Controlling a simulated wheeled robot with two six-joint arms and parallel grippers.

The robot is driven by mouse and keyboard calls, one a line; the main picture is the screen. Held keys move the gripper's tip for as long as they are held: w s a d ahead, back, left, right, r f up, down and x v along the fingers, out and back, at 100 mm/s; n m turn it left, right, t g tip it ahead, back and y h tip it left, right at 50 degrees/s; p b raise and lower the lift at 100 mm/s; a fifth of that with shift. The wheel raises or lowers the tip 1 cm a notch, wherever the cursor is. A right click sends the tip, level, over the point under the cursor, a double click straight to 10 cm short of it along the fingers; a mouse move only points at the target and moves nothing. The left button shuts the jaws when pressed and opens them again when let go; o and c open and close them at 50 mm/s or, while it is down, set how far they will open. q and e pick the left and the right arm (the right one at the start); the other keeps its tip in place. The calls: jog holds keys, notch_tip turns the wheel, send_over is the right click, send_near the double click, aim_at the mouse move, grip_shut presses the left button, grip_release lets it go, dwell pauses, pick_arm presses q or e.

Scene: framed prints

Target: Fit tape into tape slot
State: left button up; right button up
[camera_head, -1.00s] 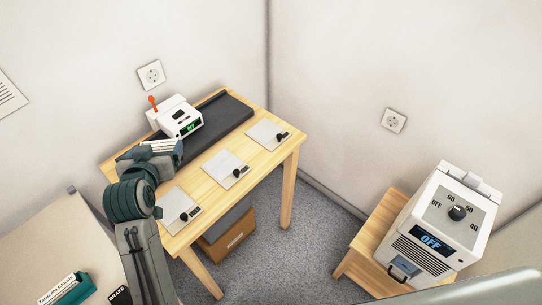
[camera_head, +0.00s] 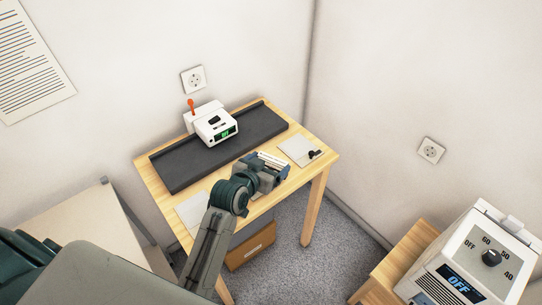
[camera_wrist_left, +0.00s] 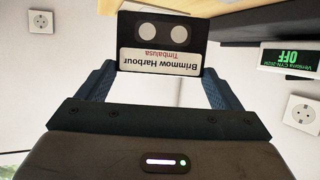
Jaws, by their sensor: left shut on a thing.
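The tape is a black cassette with a white label reading "Brimmow Harbour" and two pale round reels, filling the middle of the left wrist view (camera_wrist_left: 161,45). My left gripper (camera_head: 272,167) is shut on it, one finger on each side. In the head view the tape's pale edge (camera_head: 274,159) shows at the gripper, above the table's front right part. A white machine (camera_head: 216,129) with an orange lever and a green display stands at the table's back, apart from the tape, up and left of the gripper. Its dark top opening is small; I cannot tell whether it is the tape slot. My right gripper is out of view.
A dark long mat or tray (camera_head: 180,170) lies along the table (camera_head: 327,160). A white appliance (camera_head: 471,262) reading OFF stands lower right. A cardboard box (camera_head: 251,247) is under the table.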

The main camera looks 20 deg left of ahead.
aim_at(272, 156)
pick_arm(q)
jog(key=w+f, duration=0.1)
jog(key=w, duration=0.1)
jog(key=w+f+p, duration=0.1)
jog(key=w, duration=0.1)
jog(key=w+a+f, duration=0.1)
jog(key=w, duration=0.1)
jog(key=shift+w+p, duration=0.3)
jog(key=shift+p, duration=0.1)
jog(key=shift+f, duration=0.55)
jog(key=shift+f, duration=0.1)
jog(key=o, duration=0.6)
jog(key=shift+f, duration=0.1)
jog(key=shift+o, duration=1.1)
jog(key=shift+r, duration=0.2)
